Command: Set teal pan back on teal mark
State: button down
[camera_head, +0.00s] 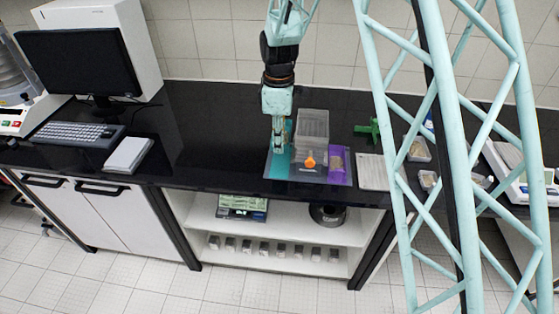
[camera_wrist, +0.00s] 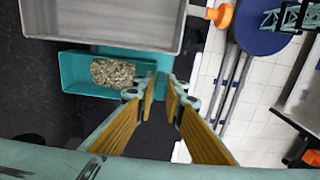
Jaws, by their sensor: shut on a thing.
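The teal pan (camera_wrist: 68,73) holds a heap of grey-beige grains (camera_wrist: 112,73) in the wrist view. My gripper (camera_wrist: 165,80) is shut on the end of the pan; the exact contact is hard to see. In the head view my gripper (camera_head: 278,149) points down at the left of a clear-grey box (camera_head: 311,124). A teal patch (camera_head: 277,168), which looks like the teal mark or the pan over it, lies below the gripper. A teal strip (camera_wrist: 130,52) also shows beside the pan in the wrist view. I cannot tell whether the pan touches the surface.
The box has an orange knob (camera_head: 309,161) and stands close right of the gripper. The black counter left of the gripper (camera_head: 205,140) is clear.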

jog(key=shift+f, duration=2.05)
jog(key=shift+f, duration=1.85)
jog(key=shift+f+b, duration=0.45)
jog(key=shift+f, duration=0.15)
jog(key=c, duration=2.7)
grip_release()
jog(key=shift+r, duration=0.1)
